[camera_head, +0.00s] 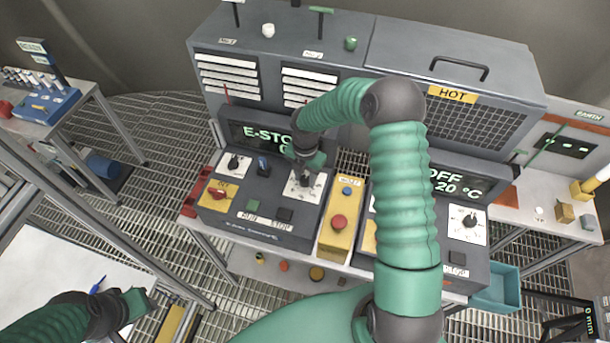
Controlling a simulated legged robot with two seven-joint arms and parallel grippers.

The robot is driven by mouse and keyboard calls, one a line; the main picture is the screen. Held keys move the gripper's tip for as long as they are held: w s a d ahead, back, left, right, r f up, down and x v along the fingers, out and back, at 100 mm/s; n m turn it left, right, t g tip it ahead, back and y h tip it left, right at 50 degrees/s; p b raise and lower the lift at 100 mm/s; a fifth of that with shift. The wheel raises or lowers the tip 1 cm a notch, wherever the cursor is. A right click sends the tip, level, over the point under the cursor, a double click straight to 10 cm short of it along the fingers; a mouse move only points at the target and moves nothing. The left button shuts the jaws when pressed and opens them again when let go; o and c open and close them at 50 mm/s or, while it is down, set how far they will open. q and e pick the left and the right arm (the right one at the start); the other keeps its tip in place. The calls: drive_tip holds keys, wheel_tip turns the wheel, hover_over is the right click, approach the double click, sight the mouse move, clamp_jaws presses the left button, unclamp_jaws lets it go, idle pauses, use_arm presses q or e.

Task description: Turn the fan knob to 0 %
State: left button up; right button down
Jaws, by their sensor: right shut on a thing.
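A grey control box (240,232) stands on the bench, its display partly hidden by my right arm and reading "E-STO…". A dial with a white scale plate (318,193) is on its right side; I take it for the fan knob. My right gripper (304,177) comes down from above onto this dial and is shut on its knob, which it mostly hides. The pointer's setting cannot be read. My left gripper (138,302) is at the lower left, above the grating near a white tabletop, away from the box; its jaw opening is unclear.
A red emergency button (338,222) on a yellow box stands just right of the dial. A second box with a white dial (467,223) is further right. A smaller dial (235,163), a red switch (218,193) and a green button (252,206) are left of my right gripper.

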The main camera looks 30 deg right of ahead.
sight(306, 178)
drive_tip(key=shift+w+d+r, duration=0.15)
drive_tip(key=shift+w+r, duration=0.05)
drive_tip(key=shift+w, duration=0.05)
drive_tip(key=c, duration=1.2)
unclamp_jaws()
drive_tip(key=shift+c, duration=0.2)
drive_tip(key=shift+o, duration=1.2)
drive_tip(key=shift+f, duration=0.1)
drive_tip(key=shift+o, duration=0.3)
drive_tip(key=shift+f, duration=0.1)
drive_tip(key=shift+r, duration=0.4)
wheel_tip(306, 178, up, 16)
drive_tip(key=b, duration=0.4)
